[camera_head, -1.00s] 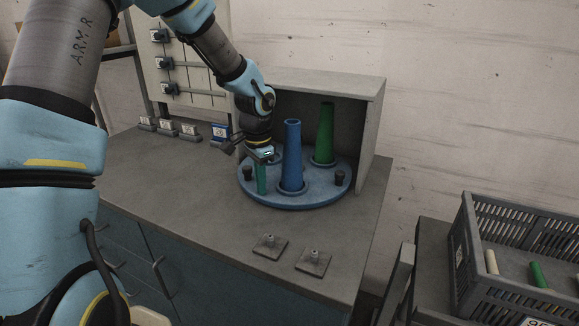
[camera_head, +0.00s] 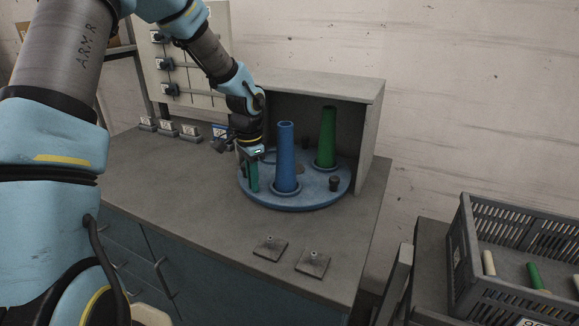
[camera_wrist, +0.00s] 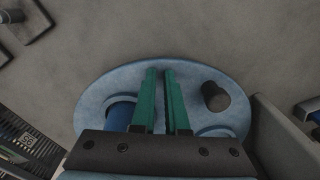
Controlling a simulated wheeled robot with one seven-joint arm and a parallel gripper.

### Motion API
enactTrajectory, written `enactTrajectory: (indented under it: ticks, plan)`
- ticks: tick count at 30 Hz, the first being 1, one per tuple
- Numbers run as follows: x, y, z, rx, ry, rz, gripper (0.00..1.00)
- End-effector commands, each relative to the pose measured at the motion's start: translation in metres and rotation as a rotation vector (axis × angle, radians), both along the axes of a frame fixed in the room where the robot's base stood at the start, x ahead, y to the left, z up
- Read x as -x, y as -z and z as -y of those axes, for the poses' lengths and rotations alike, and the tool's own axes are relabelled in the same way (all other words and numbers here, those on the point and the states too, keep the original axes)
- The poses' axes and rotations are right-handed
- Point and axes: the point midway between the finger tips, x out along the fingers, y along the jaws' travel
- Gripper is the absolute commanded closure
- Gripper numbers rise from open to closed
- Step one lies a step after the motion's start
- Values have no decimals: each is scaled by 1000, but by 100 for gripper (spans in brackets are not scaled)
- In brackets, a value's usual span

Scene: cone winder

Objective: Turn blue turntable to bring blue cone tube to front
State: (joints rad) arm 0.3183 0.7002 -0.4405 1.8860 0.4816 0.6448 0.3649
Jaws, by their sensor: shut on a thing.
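The blue turntable (camera_head: 310,200) sits on the bench, partly inside a grey open-fronted housing. The blue cone tube (camera_head: 286,155) stands upright at its front, slightly left of middle. A green cone tube (camera_head: 327,137) stands behind it to the right. My gripper (camera_head: 253,188) points down at the turntable's left front, left of the blue tube. In the wrist view its green fingers (camera_wrist: 160,100) are close together over the disc; what they hold is hidden, seemingly a turntable knob. The blue tube (camera_wrist: 117,115) is left of the fingers there, and a free black knob (camera_wrist: 215,97) is right.
Another black knob (camera_head: 334,184) stands at the disc's right. The grey housing (camera_head: 372,125) walls in the back and right. Two small plates with pegs (camera_head: 313,263) lie on the front of the bench. A grey crate (camera_head: 460,250) with tubes stands at right.

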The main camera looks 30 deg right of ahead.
Motion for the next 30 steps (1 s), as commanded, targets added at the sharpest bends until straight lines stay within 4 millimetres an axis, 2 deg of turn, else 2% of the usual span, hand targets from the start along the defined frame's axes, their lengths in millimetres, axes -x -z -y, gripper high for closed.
enactTrajectory:
  ticks: [1,7,16,25,30]
  plan:
    - [5,17,-6,-11,-7,-21,100]
    - [-1,15,-7,-11,-8,-21,100]
    - [-25,16,-12,-11,-8,-22,100]
    - [-26,16,-12,-11,-7,-22,100]
    - [-25,7,-16,-12,-6,-22,100]
